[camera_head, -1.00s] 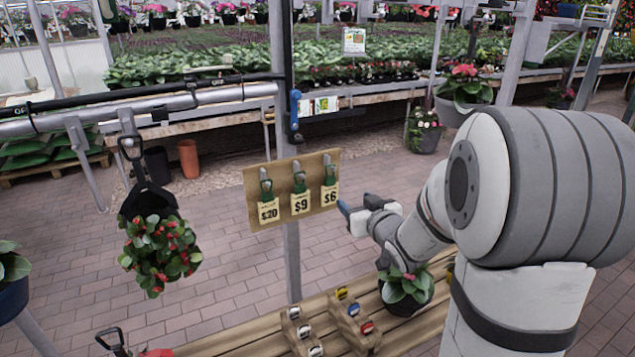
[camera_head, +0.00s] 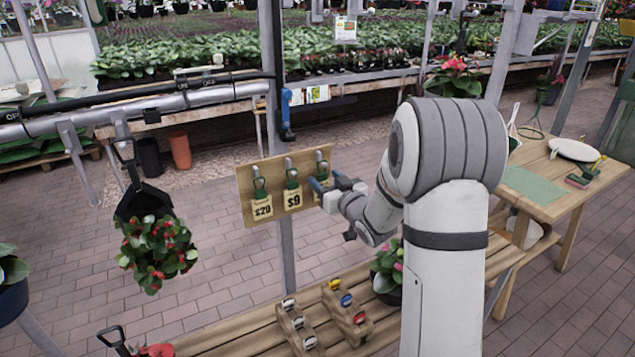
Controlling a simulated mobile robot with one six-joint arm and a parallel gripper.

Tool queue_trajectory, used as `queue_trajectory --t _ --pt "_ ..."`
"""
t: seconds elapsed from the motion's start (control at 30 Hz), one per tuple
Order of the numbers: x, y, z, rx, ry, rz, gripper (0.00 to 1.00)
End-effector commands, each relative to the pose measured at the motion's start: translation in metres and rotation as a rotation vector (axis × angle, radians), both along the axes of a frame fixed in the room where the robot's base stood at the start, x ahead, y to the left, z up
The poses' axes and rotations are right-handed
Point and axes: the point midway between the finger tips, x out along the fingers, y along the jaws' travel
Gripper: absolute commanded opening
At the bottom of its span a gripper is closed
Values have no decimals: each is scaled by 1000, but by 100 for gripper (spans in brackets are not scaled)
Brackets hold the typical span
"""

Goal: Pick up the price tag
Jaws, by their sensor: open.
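A wooden board (camera_head: 272,210) on a grey post holds several price tags with green clips, hung on metal hooks. The left tag (camera_head: 261,209) looks like $20 and the middle tag (camera_head: 292,198) reads $9. The right tag (camera_head: 318,184) is mostly hidden behind my gripper. My gripper (camera_head: 325,184), with blue fingertips, is open in front of the board's right side, at the right tag. I cannot tell whether the fingers touch the tag.
A hanging basket with red flowers (camera_head: 157,252) is at the left. Below, a wooden bench (camera_head: 250,329) holds racks with coloured pieces and a potted plant (camera_head: 386,268). A wooden table (camera_head: 548,179) stands at the right. A blue-handled tool (camera_head: 286,108) hangs above the board.

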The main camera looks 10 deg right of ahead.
Motion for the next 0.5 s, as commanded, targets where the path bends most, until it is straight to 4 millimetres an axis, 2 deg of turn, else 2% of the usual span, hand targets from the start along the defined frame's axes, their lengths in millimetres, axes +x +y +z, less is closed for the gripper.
queue_trajectory --t 0.2,0.5 --pt "0 0 0 0 0 -1 54" --pt "0 -1 0 0 0 -1 29"
